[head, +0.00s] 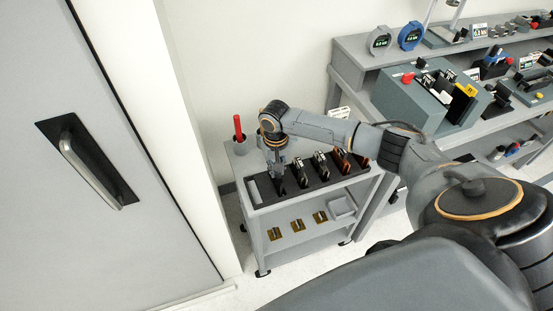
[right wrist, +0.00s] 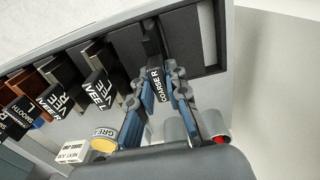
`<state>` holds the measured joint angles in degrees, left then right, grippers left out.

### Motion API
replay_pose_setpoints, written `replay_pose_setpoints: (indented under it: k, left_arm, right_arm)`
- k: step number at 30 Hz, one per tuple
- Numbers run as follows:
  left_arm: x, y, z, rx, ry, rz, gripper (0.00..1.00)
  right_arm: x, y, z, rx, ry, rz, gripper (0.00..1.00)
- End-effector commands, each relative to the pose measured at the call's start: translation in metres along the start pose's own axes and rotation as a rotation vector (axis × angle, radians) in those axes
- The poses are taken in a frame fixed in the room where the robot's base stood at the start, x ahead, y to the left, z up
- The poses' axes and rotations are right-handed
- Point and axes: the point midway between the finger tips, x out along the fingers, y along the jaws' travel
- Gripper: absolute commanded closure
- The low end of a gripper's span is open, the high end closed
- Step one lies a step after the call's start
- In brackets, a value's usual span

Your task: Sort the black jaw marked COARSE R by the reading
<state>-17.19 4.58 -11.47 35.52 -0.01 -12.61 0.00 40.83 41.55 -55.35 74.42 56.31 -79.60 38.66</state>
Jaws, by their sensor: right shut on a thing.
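The black jaw marked COARSE R (right wrist: 155,88) stands between the two fingers of my right gripper (right wrist: 166,76) in the right wrist view. The gripper is shut on it. In the head view my right gripper (head: 277,171) points down over the left part of the dark rack (head: 322,183) on the small grey cart. The jaw's far end reaches the rack in the wrist view; I cannot tell whether it is seated or lifted. Jaws marked VEE L (right wrist: 99,90) and VEE R (right wrist: 58,97) stand beside it. My left gripper is not in view.
Left of the gripper, the rack's end slot (head: 254,191) looks free of jaws. The cart's lower shelf (head: 284,243) holds several brass pieces (head: 298,226) and a grey tray (head: 342,208). A red-handled tool (head: 239,128) stands behind. A grey machine (head: 425,99) sits on the right bench.

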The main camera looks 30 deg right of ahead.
Motion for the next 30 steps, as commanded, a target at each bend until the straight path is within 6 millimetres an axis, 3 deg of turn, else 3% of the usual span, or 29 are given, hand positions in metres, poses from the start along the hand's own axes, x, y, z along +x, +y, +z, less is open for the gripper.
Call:
replay_pose_setpoints:
  k: [20,21,25,30]
  left_arm:
    - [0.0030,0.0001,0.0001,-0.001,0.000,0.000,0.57]
    - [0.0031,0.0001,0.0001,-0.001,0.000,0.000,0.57]
    - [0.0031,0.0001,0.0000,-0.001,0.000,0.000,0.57]
    - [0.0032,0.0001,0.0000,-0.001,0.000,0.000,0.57]
  right_arm:
    - [0.0076,-0.0011,-0.0013,0.000,0.004,-0.003,1.00]
    - [0.0076,-0.0011,-0.0013,0.000,0.003,-0.003,0.83]
    - [0.0080,-0.0010,-0.0010,0.000,0.003,-0.002,0.59]
    - [0.0085,-0.0008,-0.0005,0.000,0.002,-0.002,0.59]
